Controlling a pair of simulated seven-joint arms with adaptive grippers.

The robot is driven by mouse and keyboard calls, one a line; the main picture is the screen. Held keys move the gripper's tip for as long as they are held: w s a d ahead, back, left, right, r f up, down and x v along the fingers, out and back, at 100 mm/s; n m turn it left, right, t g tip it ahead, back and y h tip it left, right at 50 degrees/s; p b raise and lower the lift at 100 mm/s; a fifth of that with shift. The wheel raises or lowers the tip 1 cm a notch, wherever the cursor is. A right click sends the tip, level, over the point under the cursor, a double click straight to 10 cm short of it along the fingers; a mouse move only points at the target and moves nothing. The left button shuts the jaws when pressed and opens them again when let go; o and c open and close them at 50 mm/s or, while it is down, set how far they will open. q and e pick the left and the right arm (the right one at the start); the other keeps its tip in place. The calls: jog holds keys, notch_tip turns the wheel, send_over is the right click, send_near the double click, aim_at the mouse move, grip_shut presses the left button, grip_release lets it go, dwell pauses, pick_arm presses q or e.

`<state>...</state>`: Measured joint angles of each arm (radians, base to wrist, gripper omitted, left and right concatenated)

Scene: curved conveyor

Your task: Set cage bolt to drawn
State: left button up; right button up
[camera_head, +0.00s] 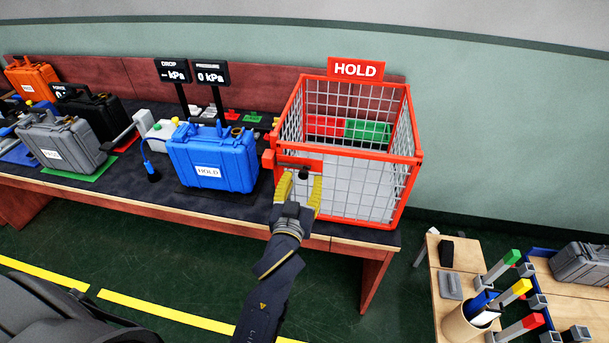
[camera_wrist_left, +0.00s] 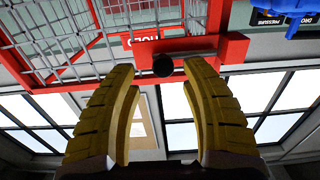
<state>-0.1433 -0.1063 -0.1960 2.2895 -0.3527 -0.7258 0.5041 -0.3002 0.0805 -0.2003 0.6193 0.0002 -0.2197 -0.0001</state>
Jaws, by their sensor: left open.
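The red wire cage (camera_head: 414,158) with a HOLD sign (camera_head: 355,69) stands at the right end of the bench. Its bolt is a red bar (camera_head: 314,164) across the front left edge, with a black knob (camera_head: 304,174). My left gripper (camera_head: 301,183) is open in front of the bolt, its yellow fingers on either side of the knob. In the left wrist view the black knob (camera_wrist_left: 163,65) shows between the open fingertips (camera_wrist_left: 159,72), with gaps on both sides. A red bracket (camera_wrist_left: 232,48) sits beside it. My right gripper is not seen.
A blue case (camera_head: 222,160) labelled HOLD stands just left of the cage. Grey, black and orange cases stand further left. Two kPa displays (camera_head: 210,73) rise behind the blue case. A wooden table (camera_head: 448,262) with coloured-handled items is at lower right. Floor in front is clear.

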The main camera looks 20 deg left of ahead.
pick_arm(q)
jog(key=shift+s+d, duration=0.15)
jog(key=shift+s, duration=0.95)
jog(key=shift+s+d, duration=0.15)
jog(key=shift+s, duration=0.95)
